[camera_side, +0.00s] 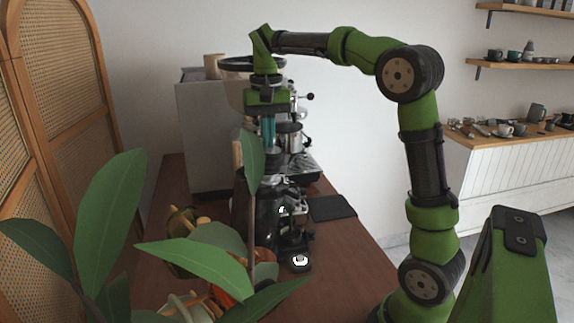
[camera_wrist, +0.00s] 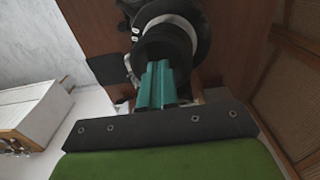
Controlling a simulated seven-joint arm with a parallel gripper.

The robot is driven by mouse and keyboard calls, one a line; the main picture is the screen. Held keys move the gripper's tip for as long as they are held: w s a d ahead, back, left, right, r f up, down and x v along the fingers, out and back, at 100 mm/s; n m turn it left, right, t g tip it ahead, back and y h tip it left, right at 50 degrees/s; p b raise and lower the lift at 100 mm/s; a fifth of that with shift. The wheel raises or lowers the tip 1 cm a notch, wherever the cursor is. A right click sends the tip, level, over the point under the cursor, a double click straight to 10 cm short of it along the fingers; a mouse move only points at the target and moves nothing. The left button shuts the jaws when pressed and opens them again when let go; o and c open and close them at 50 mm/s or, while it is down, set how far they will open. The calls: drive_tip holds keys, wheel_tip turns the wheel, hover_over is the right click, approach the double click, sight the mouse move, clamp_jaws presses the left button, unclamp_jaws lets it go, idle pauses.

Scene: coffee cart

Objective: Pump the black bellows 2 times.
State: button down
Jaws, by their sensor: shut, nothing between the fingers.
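My gripper (camera_side: 268,146) points straight down with its teal fingers shut and empty. It is above a black coffee grinder (camera_side: 268,222) on the wooden counter. The black bellows (camera_side: 270,161) is the dark round top of the grinder, just under the fingertips and partly hidden by a leaf in the side view. In the wrist view the fingers (camera_wrist: 160,68) lie over the black round bellows (camera_wrist: 165,42). I cannot tell whether the fingertips touch it or how far it is compressed.
A grey espresso machine (camera_side: 203,138) stands behind the grinder. A dark mat (camera_side: 332,208) lies to its right. Plant leaves (camera_side: 200,268) block part of the side view in front. A woven screen (camera_side: 45,150) stands at the left. The counter (camera_side: 345,265) is bare at the front right.

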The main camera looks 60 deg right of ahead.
drive_tip(key=shift+s+d+r, duration=0.1)
drive_tip(key=shift+d+r, duration=0.05)
drive_tip(key=shift+r, duration=0.6)
drive_tip(key=shift+s+d+r, duration=0.1)
drive_tip(key=shift+r, duration=0.6)
drive_tip(key=shift+f, duration=0.1)
drive_tip(key=shift+w+a+f, duration=0.1)
drive_tip(key=shift+a+f, duration=0.05)
drive_tip(key=shift+f, duration=0.6)
drive_tip(key=shift+w+a+f, duration=0.1)
drive_tip(key=shift+f, duration=0.6)
drive_tip(key=shift+s+d+r, duration=0.1)
drive_tip(key=shift+d+r, duration=0.05)
drive_tip(key=shift+r, duration=0.65)
drive_tip(key=shift+s+d+r, duration=0.1)
drive_tip(key=shift+r, duration=0.65)
wheel_tip(320, 180, up, 4)
